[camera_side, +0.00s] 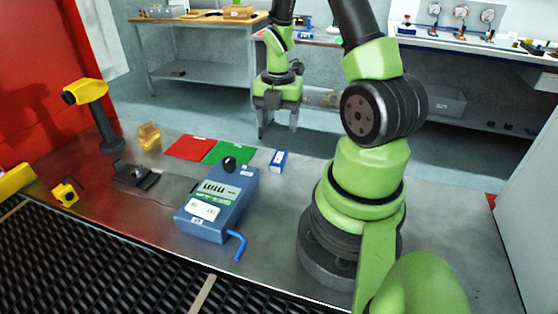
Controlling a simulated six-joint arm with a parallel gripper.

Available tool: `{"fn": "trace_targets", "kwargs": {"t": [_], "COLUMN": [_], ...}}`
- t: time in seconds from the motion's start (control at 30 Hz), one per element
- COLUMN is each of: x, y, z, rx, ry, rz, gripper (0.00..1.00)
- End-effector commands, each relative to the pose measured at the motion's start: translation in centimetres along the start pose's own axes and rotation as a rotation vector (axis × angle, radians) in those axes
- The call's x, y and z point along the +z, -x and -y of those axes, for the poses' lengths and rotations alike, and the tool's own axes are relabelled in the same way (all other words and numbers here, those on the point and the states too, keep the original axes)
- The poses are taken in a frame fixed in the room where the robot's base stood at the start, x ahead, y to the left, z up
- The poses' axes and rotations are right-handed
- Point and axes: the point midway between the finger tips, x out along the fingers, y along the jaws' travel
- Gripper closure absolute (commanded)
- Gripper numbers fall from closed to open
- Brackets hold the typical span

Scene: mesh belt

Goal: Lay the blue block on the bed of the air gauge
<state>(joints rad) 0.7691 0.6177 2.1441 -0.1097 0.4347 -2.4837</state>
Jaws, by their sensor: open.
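The blue block (279,160), with a pale label on its face, lies on the grey metal worktop just right of a green mat. The air gauge seems to be the blue box (217,206) with a black knob, a pale panel and a blue hose at its front. Which part is its bed is hard to tell; a low black fixture (136,176) sits to its left. My gripper (277,125) is open and empty, its fingers pointing down, above and apart from the blue block in the picture.
A red mat (189,147) and green mat (228,151) lie behind the gauge. A yellow-headed stand (100,115), a tan-and-yellow block stack (149,137) and a small yellow item (66,193) are at left. The black mesh belt (110,270) runs along the front.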

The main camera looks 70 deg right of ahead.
Motion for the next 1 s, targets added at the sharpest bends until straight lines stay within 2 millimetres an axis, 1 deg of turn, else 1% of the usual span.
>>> {"fn": "trace_targets", "kwargs": {"t": [0.2, 0.3, 0.47, 0.73, 0.83, 1.0], "x": [-0.1, 0.0, -0.1, -0.2, -0.2, -0.2], "y": [-3.1, -4.2, -5.2, -8.9, -9.7, -9.9], "z": [0.2, 0.1, 0.2, 0.3, 0.3, 0.3], "rx": [-0.007, -0.005, -0.005, -0.006, -0.006, -0.004], "ry": [0.014, 0.015, 0.013, 0.013, 0.013, 0.012], "rz": [-0.007, -0.005, -0.005, -0.004, -0.002, -0.001], "gripper": [0.38, 0.38, 0.38, 0.38, 0.38, 0.38]}}
